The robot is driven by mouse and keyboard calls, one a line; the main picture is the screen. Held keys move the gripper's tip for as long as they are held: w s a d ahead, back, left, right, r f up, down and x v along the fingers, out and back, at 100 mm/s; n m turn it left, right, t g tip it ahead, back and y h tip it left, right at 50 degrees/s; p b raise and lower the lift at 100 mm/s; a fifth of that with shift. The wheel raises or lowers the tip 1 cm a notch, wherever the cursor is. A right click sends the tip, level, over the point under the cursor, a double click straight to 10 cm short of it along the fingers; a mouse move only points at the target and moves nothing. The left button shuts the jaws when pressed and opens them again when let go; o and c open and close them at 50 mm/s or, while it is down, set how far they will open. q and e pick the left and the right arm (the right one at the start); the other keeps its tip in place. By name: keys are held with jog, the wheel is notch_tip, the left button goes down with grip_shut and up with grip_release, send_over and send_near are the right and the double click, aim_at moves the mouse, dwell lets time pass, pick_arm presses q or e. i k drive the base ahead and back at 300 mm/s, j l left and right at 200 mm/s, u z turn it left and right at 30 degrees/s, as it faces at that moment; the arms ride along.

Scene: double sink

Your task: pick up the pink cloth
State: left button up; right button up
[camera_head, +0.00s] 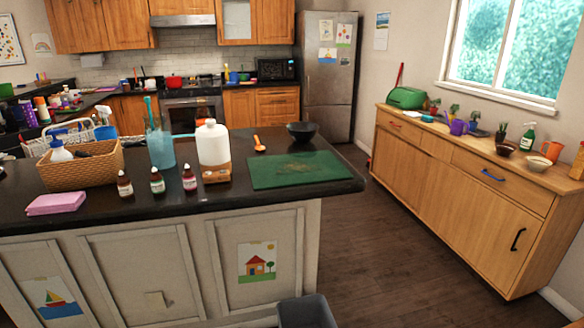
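The pink cloth (57,203) lies folded flat on the dark island counter (120,225), near its front edge at the left. A wicker basket (80,166) stands just behind it. The cloth's top and front side are uncovered, and nothing lies on it. Neither of my grippers shows in the head view.
Small dropper bottles (157,181) stand right of the cloth. Behind them are a blue pitcher (160,149) and a white jug (213,143). A green board (297,170) lies at right. A grey bin (306,311) stands on the floor in front of the island.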

aim_at(71, 202)
jog(key=i+l+u, duration=0.1)
jog(key=i+u, duration=0.2)
jog(key=i+l+u, duration=0.25)
jog(key=i, duration=0.25)
jog(key=i+l+u, duration=0.3)
jog(key=i+j, duration=0.1)
